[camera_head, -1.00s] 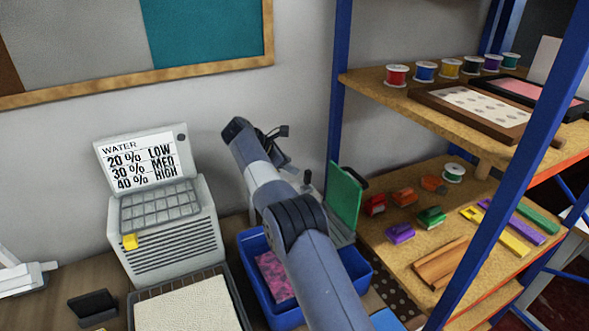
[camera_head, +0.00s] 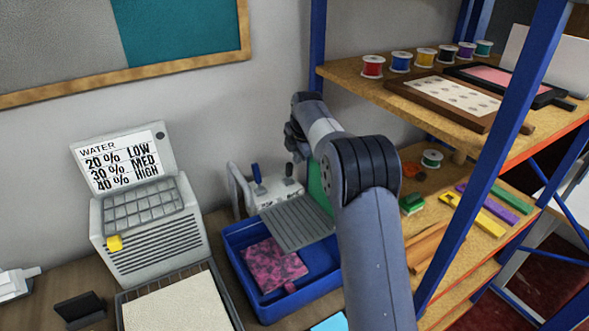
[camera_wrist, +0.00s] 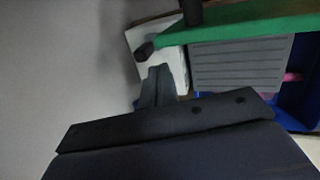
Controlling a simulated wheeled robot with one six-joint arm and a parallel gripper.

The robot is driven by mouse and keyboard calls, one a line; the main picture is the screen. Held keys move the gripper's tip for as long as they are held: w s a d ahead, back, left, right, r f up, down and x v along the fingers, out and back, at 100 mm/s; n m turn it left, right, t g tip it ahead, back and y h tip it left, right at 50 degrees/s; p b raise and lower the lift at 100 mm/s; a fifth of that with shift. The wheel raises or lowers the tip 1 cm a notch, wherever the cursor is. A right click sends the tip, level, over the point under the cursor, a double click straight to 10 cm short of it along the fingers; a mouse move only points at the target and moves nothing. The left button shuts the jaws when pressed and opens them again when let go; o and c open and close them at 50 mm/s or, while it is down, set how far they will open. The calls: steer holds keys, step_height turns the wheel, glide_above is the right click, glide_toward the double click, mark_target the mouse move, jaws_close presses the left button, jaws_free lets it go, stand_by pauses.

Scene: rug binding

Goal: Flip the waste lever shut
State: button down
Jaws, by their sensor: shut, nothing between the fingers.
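A small white unit with levers (camera_head: 272,188) stands behind the blue bin, against the wall, in the head view. A blue-handled lever (camera_head: 256,173) stands upright on it, and a second dark handle shows beside it. I cannot read which is the waste lever. In the wrist view the white unit (camera_wrist: 172,68) lies just beyond my gripper (camera_wrist: 157,76), which is shut and empty. A dark round knob (camera_wrist: 145,50) and a dark post (camera_wrist: 192,12) are close to the fingertips. Contact cannot be told. In the head view my arm hides the fingertips.
A green panel (camera_head: 319,184) stands upright right of the unit and also crosses the wrist view (camera_wrist: 235,30). A grey ribbed plate (camera_head: 298,224) lies over the blue bin (camera_head: 262,308) holding pink cloth. A shelf (camera_head: 445,108) bounds the right side; a keypad machine (camera_head: 150,235) stands left.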

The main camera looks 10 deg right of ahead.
mark_target(291, 171)
steer(key=shift+y, duration=0.6)
steer(key=x, duration=0.5)
steer(key=d+x, duration=0.1)
steer(key=x, duration=0.2)
steer(key=shift+w+f, duration=0.1)
steer(key=shift+f, duration=0.2)
steer(key=shift+w+a+r, duration=0.2)
steer(key=shift+w+r, duration=0.05)
steer(key=shift+w, duration=0.2)
steer(key=shift+w+a+r, duration=0.1)
steer(key=shift+w, duration=0.05)
steer(key=shift+w+a+r, duration=0.2)
steer(key=shift+w+a, duration=0.05)
steer(key=shift+w, duration=0.35)
steer(key=shift+w+a+r, duration=0.15)
steer(key=shift+w+a, duration=0.1)
steer(key=shift+w, duration=0.3)
steer(key=shift+w+r+t, duration=0.1)
steer(key=shift+r+t, duration=0.15)
steer(key=shift+t, duration=0.05)
